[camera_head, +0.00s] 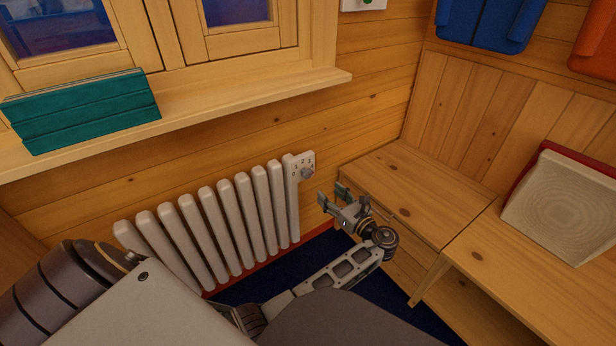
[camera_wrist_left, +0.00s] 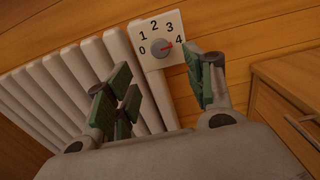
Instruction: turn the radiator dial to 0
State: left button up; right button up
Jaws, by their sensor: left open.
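The radiator dial (camera_head: 307,173) is a small grey knob on a white plate (camera_head: 296,160) at the right end of the white radiator (camera_head: 221,213). In the left wrist view the dial (camera_wrist_left: 161,48) sits among the numbers 0 to 4, and its red pointer points right, towards the 4. My left gripper (camera_head: 332,194) is open and empty, below and to the right of the dial in the head view. In the left wrist view its green-padded fingers (camera_wrist_left: 161,85) are spread, with the dial beyond them, apart from both. My right gripper is not in view.
A wooden bench (camera_head: 425,185) with a drawer stands right of the radiator, close to my left gripper. A window sill (camera_head: 235,103) with a teal slatted object (camera_head: 82,108) runs above the radiator. A cream, red-backed object (camera_head: 565,205) rests on the bench at right.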

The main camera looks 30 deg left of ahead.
aim_at(309, 175)
pick_arm(q)
jog(key=shift+a, duration=0.15)
jog(key=b+x, duration=0.5)
jog(key=x, duration=0.8)
jog(key=shift+w+a, duration=0.15)
jog(key=shift+a, duration=0.1)
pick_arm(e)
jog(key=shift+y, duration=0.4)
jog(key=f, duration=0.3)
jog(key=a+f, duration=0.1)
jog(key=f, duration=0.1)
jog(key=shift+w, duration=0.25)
pick_arm(q)
jog(key=shift+r, duration=0.1)
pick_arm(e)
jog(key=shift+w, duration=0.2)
pick_arm(q)
jog(key=shift+c, duration=0.7)
jog(key=c, duration=0.9)
jog(key=shift+o, duration=0.2)
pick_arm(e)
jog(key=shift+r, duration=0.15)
